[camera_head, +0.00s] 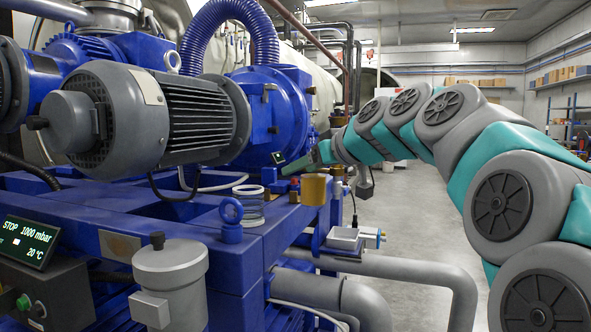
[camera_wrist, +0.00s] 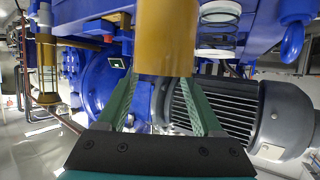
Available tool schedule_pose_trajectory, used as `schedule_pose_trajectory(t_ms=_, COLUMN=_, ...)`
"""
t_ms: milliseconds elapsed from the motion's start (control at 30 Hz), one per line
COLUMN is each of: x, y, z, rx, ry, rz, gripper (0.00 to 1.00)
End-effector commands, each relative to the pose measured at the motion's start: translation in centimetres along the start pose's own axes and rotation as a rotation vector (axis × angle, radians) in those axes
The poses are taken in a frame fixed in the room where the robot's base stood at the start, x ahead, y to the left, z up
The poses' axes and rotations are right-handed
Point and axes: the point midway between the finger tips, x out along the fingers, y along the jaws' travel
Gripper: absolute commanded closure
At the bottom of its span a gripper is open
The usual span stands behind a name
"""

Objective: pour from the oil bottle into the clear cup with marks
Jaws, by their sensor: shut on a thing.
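The cup looks empty. No stream of oil shows, and the bottle's mouth cannot be made out.
A blue lifting eye (camera_head: 231,218) stands close in front of the cup. The grey motor (camera_head: 165,115) rises behind it, on the blue frame (camera_head: 190,237). A grey canister (camera_head: 170,285) and a display (camera_head: 30,241) are at front left. Open floor (camera_head: 420,215) lies right.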

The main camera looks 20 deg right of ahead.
Motion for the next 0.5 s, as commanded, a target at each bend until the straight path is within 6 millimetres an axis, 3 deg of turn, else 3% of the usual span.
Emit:
schedule_pose_trajectory(t_ms=367, x=-0.1, y=0.0, z=-0.1, rx=0.001, ry=0.0, rz=0.001, gripper=0.97)
schedule_pose_trajectory(t_ms=500, x=0.6, y=-0.7, z=-1.1, rx=0.003, ry=-0.001, rz=0.01, gripper=0.97)
